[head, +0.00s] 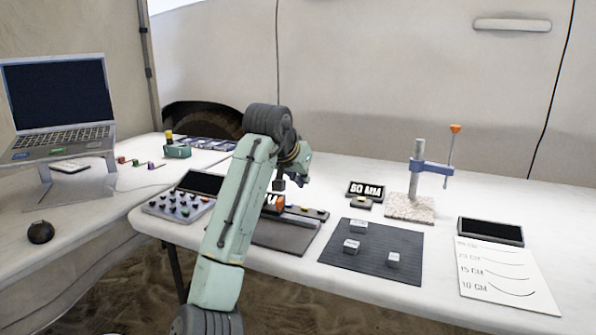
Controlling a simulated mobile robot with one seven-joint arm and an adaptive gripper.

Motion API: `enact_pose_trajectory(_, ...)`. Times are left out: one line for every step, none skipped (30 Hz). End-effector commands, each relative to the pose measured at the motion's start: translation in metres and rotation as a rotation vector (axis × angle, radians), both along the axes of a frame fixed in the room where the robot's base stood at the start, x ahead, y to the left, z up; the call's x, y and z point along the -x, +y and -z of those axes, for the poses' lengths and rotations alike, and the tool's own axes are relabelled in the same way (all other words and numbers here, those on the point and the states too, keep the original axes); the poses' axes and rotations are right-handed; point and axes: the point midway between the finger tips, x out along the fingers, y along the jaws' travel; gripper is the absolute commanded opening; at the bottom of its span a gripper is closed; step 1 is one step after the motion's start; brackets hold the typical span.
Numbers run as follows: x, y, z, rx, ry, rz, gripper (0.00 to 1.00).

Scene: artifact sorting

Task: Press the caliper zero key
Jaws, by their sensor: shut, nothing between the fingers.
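A dark caliper-like device (302,211) lies on the white table, partly hidden behind my arm. An orange part (281,202) shows on it near my arm. I cannot tell which part is the zero key. My gripper (279,185) points down above the device's left part, with a small gap visible below its tip. It is shut and holds nothing. My arm hides the left end of the device and part of the dark mat (283,236) in front of it.
A keypad panel (180,207) lies left of my arm. A laptop (58,95) stands far left.

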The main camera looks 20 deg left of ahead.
Motion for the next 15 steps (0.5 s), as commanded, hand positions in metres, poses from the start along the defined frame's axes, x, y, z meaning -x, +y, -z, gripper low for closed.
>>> enact_pose_trajectory(-0.008, 0.0, 0.009, 0.001, 0.003, -0.001, 0.0)
enact_pose_trajectory(-0.012, -0.001, 0.013, 0.001, 0.003, -0.001, 0.0)
enact_pose_trajectory(-0.018, -0.001, 0.018, 0.0, 0.002, 0.0, 0.0)
enact_pose_trajectory(-0.022, -0.001, 0.022, 0.001, 0.003, -0.001, 0.0)
enact_pose_trajectory(-0.022, 0.0, 0.028, 0.0, 0.002, -0.001, 0.0)
enact_pose_trajectory(-0.021, 0.001, 0.036, -0.001, 0.002, -0.002, 0.0)
enact_pose_trajectory(-0.02, 0.0, 0.04, 0.0, 0.001, -0.001, 0.0)
enact_pose_trajectory(-0.02, 0.0, 0.044, 0.0, 0.001, -0.001, 0.0)
enact_pose_trajectory(-0.02, 0.0, 0.048, 0.0, 0.001, -0.001, 0.0)
enact_pose_trajectory(-0.02, 0.0, 0.051, 0.0, 0.0, -0.001, 0.0)
enact_pose_trajectory(-0.02, 0.0, 0.053, 0.0, 0.0, -0.001, 0.0)
enact_pose_trajectory(-0.02, 0.0, 0.056, 0.001, 0.0, -0.001, 0.0)
enact_pose_trajectory(-0.02, -0.001, 0.058, 0.001, 0.0, -0.001, 0.0)
enact_pose_trajectory(-0.02, -0.001, 0.059, 0.001, 0.0, -0.001, 0.0)
enact_pose_trajectory(-0.02, -0.001, 0.06, 0.001, 0.0, 0.0, 0.0)
